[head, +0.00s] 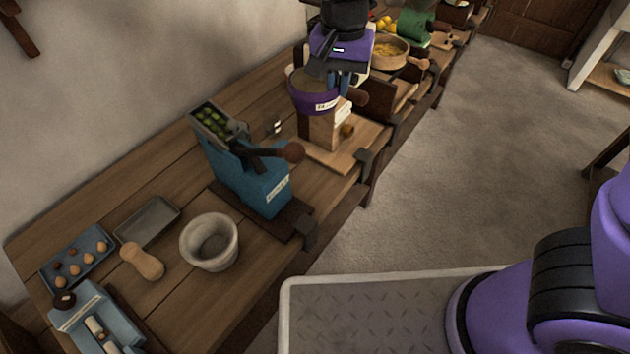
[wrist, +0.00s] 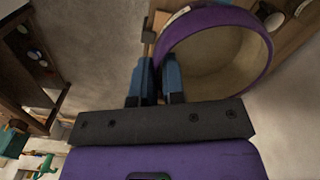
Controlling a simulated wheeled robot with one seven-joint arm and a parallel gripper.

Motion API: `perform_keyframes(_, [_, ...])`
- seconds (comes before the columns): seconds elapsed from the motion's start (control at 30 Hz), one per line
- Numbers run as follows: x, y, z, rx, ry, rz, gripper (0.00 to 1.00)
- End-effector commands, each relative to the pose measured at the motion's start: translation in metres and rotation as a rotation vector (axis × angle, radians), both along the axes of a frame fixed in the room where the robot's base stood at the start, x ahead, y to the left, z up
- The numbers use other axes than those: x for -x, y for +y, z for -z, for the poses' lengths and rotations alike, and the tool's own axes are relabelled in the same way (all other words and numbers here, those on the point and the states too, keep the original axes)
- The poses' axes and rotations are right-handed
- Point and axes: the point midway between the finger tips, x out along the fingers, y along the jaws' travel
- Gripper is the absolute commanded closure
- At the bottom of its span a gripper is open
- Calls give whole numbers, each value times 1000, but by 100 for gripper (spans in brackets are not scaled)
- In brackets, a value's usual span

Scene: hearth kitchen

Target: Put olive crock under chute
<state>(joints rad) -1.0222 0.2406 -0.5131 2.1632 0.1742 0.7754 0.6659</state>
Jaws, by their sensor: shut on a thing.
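A round purple crock (head: 312,97) with a pale inside and a white label, apparently the olive crock, hangs in my gripper (head: 340,80) above the counter. The label is too small to read. In the wrist view the crock (wrist: 262,40) is tilted in the picture, and the blue fingers of my gripper (wrist: 156,82) are shut on its rim. A blue machine (head: 250,180) with a hopper of green olives (head: 212,122) and a dark handle stands on the counter, left of and nearer than the crock. I cannot make out its chute clearly.
A wooden stand (head: 318,132) on a board is just below the crock. A stone mortar (head: 209,243), a wooden pestle (head: 143,262), a grey tray (head: 148,222) and a blue egg tray (head: 76,258) occupy the near counter. A wooden bowl (head: 388,54) is farther back.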

Motion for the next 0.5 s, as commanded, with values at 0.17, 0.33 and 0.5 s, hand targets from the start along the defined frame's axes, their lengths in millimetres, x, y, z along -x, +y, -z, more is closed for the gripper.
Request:
perform_keyframes(0.17, [0,-1,18,2,-1,2,100])
perform_keyframes(0.33, [0,-2,50,7,1,2,100])
perform_keyframes(0.5, [0,-2,89,5,0,3,100])
